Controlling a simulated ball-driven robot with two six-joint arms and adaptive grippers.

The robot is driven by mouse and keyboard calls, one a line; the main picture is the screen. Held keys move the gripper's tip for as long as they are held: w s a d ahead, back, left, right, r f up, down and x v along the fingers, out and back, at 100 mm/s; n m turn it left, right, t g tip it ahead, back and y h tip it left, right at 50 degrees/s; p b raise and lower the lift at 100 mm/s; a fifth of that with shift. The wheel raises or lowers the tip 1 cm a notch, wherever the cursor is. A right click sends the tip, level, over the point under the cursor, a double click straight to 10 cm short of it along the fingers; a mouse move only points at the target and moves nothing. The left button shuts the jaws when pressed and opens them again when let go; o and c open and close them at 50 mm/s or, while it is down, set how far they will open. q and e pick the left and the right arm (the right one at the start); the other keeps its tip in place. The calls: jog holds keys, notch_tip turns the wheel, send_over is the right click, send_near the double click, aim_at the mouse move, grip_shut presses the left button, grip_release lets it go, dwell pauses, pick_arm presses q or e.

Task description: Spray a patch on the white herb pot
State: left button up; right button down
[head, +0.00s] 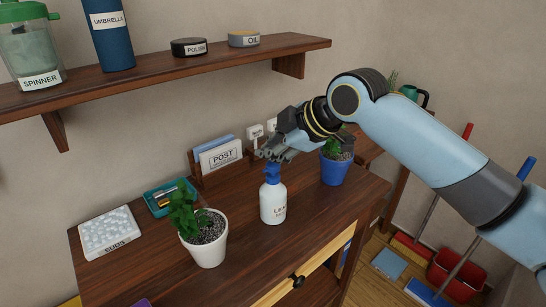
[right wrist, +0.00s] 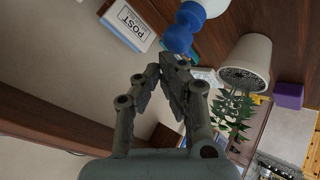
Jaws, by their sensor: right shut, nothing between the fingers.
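The white herb pot (head: 210,250) with a leafy green plant stands upright at the front left of the wooden cabinet top. It also shows in the right wrist view (right wrist: 252,52). A white spray bottle (head: 273,207) with a blue head stands upright to the right of the pot; its blue head also shows in the right wrist view (right wrist: 180,38). My right gripper (head: 270,154) is shut and empty, close above and behind the blue head. Whether it touches the head I cannot tell. My left gripper is not in view.
A blue pot (head: 334,173) with a plant stands right of the bottle, partly behind my right arm. A letter rack marked POST (head: 221,158), a teal tray (head: 158,207) and a SUDS box (head: 107,234) line the back and left. A wall shelf (head: 165,72) hangs above.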

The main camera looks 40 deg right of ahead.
aim_at(271, 164)
jog(key=shift+r, duration=0.1)
notch_tip(271, 164, up, 6)
jog(key=p, duration=0.6)
dwell(1.9)
